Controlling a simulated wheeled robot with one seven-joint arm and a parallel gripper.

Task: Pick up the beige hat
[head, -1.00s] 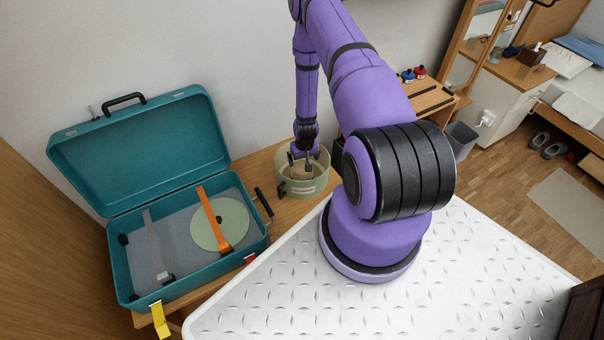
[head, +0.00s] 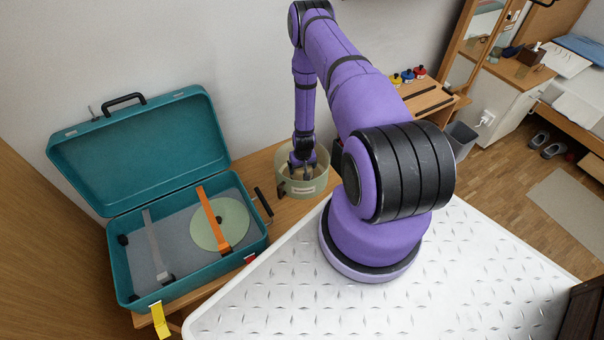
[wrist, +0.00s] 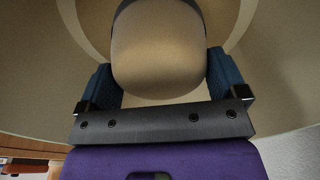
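The beige hat (wrist: 158,58) shows in the wrist view as a rounded crown with a dark band near the top of the picture. It sits inside a round pale green box (head: 318,187) on the wooden bench. My gripper (head: 302,172) is lowered into this box, pointing down. In the wrist view my gripper (wrist: 164,78) has its two blue fingers wide apart, one on each side of the crown. Whether they touch it I cannot tell. In the head view the hat is mostly hidden by my gripper and the box wall.
An open teal suitcase (head: 187,278) with an orange strap and a pale green disc lies left of the box. Its lid leans toward the wall. A wooden rack (head: 430,97) with small coloured items stands to the right, behind my arm. The box wall closely surrounds my gripper.

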